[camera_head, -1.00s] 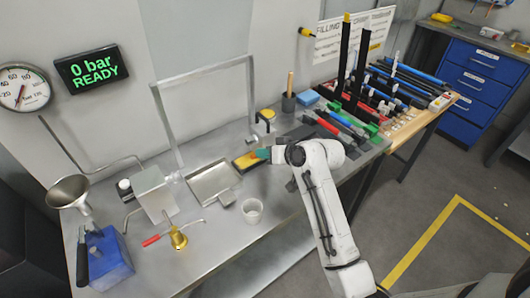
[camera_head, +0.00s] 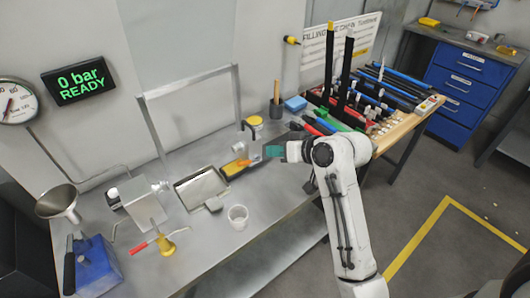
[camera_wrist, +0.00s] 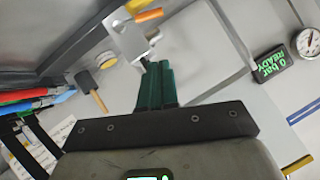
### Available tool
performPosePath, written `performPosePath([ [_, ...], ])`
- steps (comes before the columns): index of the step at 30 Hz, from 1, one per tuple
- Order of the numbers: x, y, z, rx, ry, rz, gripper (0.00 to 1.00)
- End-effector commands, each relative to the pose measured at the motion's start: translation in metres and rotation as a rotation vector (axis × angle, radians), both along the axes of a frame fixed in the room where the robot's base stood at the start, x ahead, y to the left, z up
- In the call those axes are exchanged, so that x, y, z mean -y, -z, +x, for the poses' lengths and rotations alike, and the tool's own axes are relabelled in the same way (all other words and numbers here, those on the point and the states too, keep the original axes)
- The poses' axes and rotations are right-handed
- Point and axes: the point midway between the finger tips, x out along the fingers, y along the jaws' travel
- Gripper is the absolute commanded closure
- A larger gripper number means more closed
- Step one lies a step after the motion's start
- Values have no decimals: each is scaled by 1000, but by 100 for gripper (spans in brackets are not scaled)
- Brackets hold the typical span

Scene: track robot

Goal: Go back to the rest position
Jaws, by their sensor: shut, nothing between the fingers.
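My gripper (camera_head: 272,151) has green fingers. My white arm reaches in from the lower right.
A steel tray (camera_head: 202,190) and a white cup (camera_head: 238,217) stand left of my gripper. A metal frame (camera_head: 186,88) rises at the back. Coloured tools and tall black posts crowd the wooden table (camera_head: 408,126) at right. Blue drawers (camera_head: 468,85) stand beyond. The display (camera_head: 79,85) reads "0 bar READY".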

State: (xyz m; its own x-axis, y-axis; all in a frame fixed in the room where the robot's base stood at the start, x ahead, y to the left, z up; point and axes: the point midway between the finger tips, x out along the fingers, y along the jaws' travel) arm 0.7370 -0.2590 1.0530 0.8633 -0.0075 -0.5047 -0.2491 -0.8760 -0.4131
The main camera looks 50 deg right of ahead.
Motion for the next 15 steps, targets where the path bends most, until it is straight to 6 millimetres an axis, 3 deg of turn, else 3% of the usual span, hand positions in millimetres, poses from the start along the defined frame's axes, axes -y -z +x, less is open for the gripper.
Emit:
performPosePath([
  [5, 0, -6, -10, 0, 1, -2, 100],
  [15, 0, -7, -11, 0, 1, 0, 100],
])
